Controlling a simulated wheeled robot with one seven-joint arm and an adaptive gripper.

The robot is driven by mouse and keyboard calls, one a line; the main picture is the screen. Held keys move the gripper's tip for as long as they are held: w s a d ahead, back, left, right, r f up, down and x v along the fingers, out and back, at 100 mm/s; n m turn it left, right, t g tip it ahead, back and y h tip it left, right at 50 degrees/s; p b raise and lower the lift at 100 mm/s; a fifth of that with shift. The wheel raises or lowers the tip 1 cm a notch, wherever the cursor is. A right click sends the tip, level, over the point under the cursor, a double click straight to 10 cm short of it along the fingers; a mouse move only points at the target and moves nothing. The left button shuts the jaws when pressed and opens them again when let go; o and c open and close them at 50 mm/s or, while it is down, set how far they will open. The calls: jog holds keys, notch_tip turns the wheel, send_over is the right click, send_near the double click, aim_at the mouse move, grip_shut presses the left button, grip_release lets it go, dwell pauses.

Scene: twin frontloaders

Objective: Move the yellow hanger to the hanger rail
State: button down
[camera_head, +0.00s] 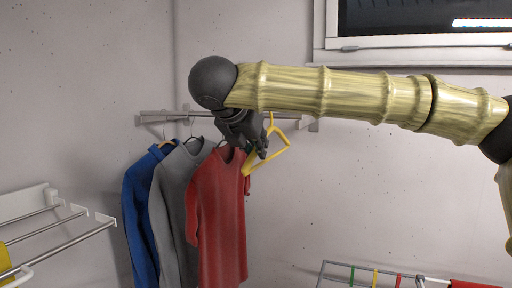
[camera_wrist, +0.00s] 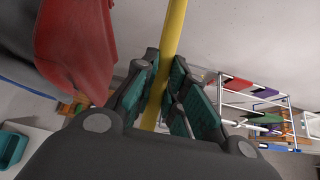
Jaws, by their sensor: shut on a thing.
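The yellow hanger (camera_head: 280,155) is in my gripper (camera_head: 258,150) near the wall rail, to the right of the red shirt. In the wrist view a yellow bar of the hanger (camera_wrist: 173,35) passes between the green-padded fingers of my gripper (camera_wrist: 172,95), which are shut on it. The hanger rail (camera_head: 288,118) is a metal bar on brackets on the back wall. The hanger's top is close to the rail; I cannot tell whether its hook touches it. My arm and gripper hide the middle of the rail.
A blue shirt (camera_head: 145,215), a grey shirt (camera_head: 178,210) and a red shirt (camera_head: 220,215) hang from the rail's left part. A wall drying rack (camera_head: 60,232) is at the left. A floor rack (camera_head: 360,275) is at the lower right. A window (camera_head: 420,50) is above.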

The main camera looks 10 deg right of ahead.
jog(key=shift+f+b, duration=0.1)
jog(key=shift+b, duration=0.25)
jog(key=shift+w+d, duration=0.1)
jog(key=shift+w, duration=0.05)
send_over(277, 154)
jog(key=shift+a, duration=0.4)
jog(key=shift+w+d+f+b, duration=0.25)
jog(key=shift+f+b, duration=0.05)
jog(key=shift+f, duration=0.2)
jog(key=shift+w+d+f+b, duration=0.2)
jog(key=shift+w+f+b, duration=0.05)
jog(key=shift+f, duration=0.25)
jog(key=shift+w+d+f+b, duration=0.1)
jog(key=shift+w+f+b, duration=0.05)
jog(key=shift+f+b, duration=0.5)
jog(key=shift+w+d+f+b, duration=0.15)
jog(key=shift+f+b, duration=0.35)
jog(key=shift+f, duration=0.25)
dwell(1.4)
jog(key=shift+a+f, duration=0.1)
dwell(0.4)
jog(key=c, duration=1.4)
grip_release()
